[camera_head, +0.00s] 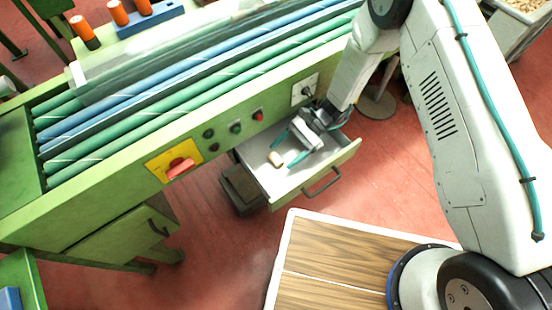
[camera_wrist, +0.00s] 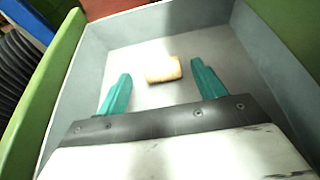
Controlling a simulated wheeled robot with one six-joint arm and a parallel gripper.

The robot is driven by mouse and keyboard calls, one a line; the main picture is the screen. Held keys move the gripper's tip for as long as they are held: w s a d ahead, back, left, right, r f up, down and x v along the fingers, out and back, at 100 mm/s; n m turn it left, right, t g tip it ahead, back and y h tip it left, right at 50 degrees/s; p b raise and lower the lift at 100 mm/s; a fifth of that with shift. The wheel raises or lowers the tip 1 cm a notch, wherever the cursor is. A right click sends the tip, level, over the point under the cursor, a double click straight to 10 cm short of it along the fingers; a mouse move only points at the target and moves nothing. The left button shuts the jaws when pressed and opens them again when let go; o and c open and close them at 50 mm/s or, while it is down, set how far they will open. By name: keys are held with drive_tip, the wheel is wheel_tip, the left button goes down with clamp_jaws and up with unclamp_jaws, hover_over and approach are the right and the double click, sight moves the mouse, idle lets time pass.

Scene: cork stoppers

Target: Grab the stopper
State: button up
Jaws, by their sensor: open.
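The cork stopper (camera_wrist: 163,69) is a short tan piece lying on its side on the grey floor of an open drawer. It also shows in the head view (camera_head: 276,159) as a small pale piece. The drawer (camera_head: 325,183) is pulled out from the green machine. My gripper (camera_wrist: 160,86) is open, with teal fingers reaching down inside the drawer. In the wrist view the stopper lies just beyond the fingertips, between their lines, with nothing held. In the head view my gripper (camera_head: 284,149) is at the stopper's right; contact cannot be told.
The drawer walls (camera_wrist: 83,75) rise close around my gripper on both sides. The green machine (camera_head: 110,205) with blue and green rollers stands behind, with a red switch (camera_head: 180,167) and buttons on its front. A wooden-topped platform (camera_head: 335,262) is at the bottom.

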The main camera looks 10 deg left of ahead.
sight(278, 157)
drive_tip(key=x, duration=0.3)
drive_tip(key=shift+s+a+f, duration=0.15)
drive_tip(key=shift+a, duration=0.2)
drive_tip(key=c, duration=1)
drive_tip(key=shift+c, duration=0.2)
